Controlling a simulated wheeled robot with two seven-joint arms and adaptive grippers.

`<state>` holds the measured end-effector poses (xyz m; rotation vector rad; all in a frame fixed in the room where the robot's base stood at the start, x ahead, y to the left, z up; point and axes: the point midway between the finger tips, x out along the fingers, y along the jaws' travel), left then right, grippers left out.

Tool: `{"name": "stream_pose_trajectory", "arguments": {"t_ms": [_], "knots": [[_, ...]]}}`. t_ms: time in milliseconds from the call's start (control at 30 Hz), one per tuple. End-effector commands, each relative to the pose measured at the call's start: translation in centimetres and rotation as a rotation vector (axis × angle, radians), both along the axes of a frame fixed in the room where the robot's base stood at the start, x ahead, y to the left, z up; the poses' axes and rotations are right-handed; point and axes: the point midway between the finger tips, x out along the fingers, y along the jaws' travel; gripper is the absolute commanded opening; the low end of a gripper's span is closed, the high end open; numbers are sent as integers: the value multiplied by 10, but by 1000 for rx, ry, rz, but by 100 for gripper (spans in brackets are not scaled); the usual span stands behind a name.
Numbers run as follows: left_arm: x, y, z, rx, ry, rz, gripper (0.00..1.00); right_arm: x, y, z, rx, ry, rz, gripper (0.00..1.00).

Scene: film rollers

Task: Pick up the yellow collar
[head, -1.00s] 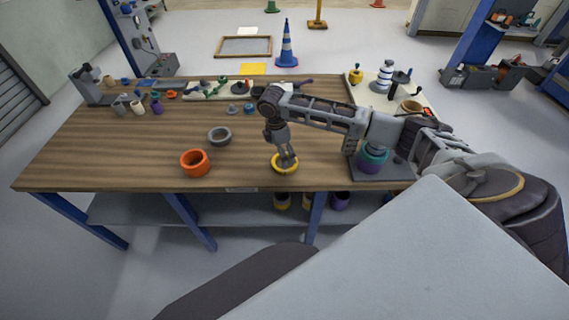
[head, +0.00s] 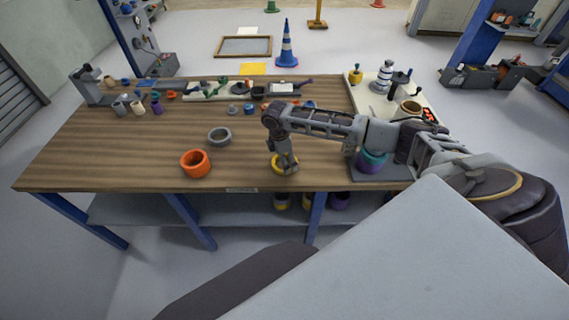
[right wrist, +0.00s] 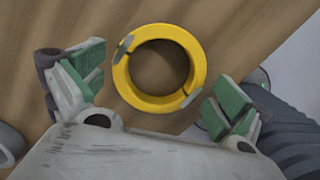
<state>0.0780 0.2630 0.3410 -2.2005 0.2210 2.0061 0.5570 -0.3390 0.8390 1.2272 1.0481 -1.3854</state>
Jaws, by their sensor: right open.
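The yellow collar (head: 274,160) lies flat near the front edge of the wooden workbench, partly hidden behind my right gripper (head: 286,167). In the right wrist view the collar (right wrist: 122,80) is a thick ring with grey patches on its rim and bare wood showing through its hole. My right gripper (right wrist: 154,90) is open, its green-padded fingers on either side of the collar. Gaps show between the pads and the ring, so it holds nothing. I cannot tell the exact height of the fingertips. My left gripper is out of view.
An orange ring (head: 195,170) and a grey ring (head: 219,143) lie left of the collar. A teal and purple roller (head: 371,163) stands on a dark plate to the right, under my arm. Several small parts line the bench's back.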

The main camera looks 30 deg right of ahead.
Motion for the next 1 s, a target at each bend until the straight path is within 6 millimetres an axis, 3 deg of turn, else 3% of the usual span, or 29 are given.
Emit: {"name": "stream_pose_trajectory", "arguments": {"t_ms": [567,867,1000], "knots": [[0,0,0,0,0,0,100,0,-1,-7,-1,0,1,100],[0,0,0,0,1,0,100,0,-1,-7,-1,0,1,63],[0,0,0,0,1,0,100,0,-1,-6,-1,-1,1,61]]}}
